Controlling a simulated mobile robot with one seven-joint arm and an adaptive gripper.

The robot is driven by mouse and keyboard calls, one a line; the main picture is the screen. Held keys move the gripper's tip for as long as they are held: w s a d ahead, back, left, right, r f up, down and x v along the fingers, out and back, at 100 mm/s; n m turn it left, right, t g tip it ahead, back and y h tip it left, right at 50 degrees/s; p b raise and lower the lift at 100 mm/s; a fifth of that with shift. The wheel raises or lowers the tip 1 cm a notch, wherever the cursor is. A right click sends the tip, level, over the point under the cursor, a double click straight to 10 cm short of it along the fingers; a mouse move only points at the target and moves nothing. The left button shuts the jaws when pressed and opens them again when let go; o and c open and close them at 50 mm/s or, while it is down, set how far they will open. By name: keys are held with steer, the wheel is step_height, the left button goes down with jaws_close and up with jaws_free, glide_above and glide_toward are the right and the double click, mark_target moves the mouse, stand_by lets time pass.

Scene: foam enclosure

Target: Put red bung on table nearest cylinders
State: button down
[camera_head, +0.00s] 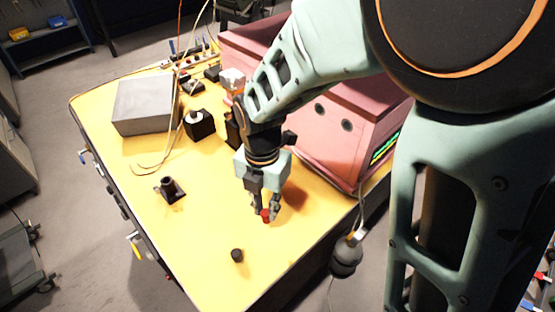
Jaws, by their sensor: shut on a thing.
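My gripper (266,208) points down over the front right part of the yellow table (200,240). It is shut on a small red bung (265,214) between its fingertips. I cannot tell whether the bung touches the table or hangs just above it. A small black cylinder (237,255) stands on the table below and left of the gripper. A dark cylinder on a square base (170,188) stands farther left, apart from the gripper.
A red-pink box (325,125) stands right behind the gripper. A dark rounded object (346,257) hangs off the right edge. The table's front left is clear.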

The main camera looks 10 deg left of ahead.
mark_target(267, 221)
steer(key=shift+f+b, duration=1.9)
steer(key=shift+f, duration=1.1)
steer(key=shift+f+b, duration=0.5)
steer(key=shift+f, duration=0.05)
steer(key=c, duration=1.7)
jaws_free()
